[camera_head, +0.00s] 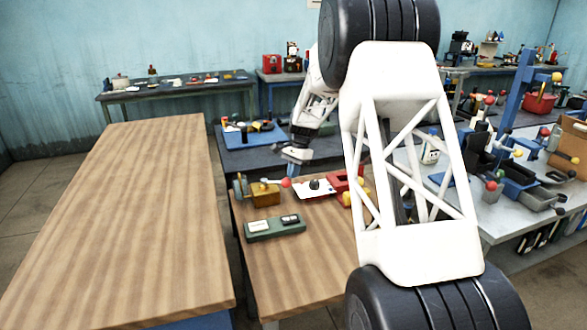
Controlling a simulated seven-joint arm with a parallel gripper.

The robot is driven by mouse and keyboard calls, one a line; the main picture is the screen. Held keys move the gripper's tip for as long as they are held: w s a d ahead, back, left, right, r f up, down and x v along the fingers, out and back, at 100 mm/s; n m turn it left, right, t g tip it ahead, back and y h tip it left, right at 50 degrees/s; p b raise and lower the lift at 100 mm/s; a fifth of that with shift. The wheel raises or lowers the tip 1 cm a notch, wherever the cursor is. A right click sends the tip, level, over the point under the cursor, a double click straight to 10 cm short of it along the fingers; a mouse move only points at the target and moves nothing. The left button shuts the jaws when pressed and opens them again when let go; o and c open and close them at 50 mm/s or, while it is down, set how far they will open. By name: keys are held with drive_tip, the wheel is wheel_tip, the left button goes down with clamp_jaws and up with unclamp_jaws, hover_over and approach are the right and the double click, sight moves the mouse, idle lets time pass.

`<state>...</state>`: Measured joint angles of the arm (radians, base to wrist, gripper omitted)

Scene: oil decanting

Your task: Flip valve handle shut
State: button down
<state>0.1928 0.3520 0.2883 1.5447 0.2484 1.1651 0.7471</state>
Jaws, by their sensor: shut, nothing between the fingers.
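A small brass-coloured block (264,197) stands on the wooden workbench, with a grey round part at its left. A red ball knob (287,182) sits at its right, on what may be the valve handle. The handle's lever is too small to make out. My gripper (291,168) points down just above the red knob and is shut and empty. I cannot tell whether its fingertips touch the knob.
The wooden workbench (290,270) is clear in front of a green box (275,227). A white plate with a black knob (314,187) and a red fixture (339,182) stand right of the red knob. My arm hides the bench's right side.

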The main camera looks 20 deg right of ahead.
drive_tip(key=shift+s+a+f+m+t, duration=0.1)
drive_tip(key=shift+s+a+m+t, duration=0.25)
drive_tip(key=shift+s+a+m, duration=0.65)
drive_tip(key=shift+s+a+r+m+t, duration=0.1)
drive_tip(key=shift+s+a+m+t, duration=0.2)
drive_tip(key=shift+s+a+m, duration=0.7)
drive_tip(key=shift+s+a+f+m+t, duration=0.1)
drive_tip(key=shift+s+a+m+t, duration=0.35)
drive_tip(key=shift+a+m, duration=0.95)
drive_tip(key=shift+s+d, duration=0.1)
drive_tip(key=shift+d, duration=0.05)
drive_tip(key=shift+d, duration=0.15)
drive_tip(key=shift+s+d, duration=0.1)
drive_tip(key=shift+d, duration=0.4)
approach(283, 181)
drive_tip(key=s+d+r, duration=0.1)
drive_tip(key=s+d, duration=0.1)
drive_tip(key=s, duration=0.2)
drive_tip(key=shift+r, duration=0.9)
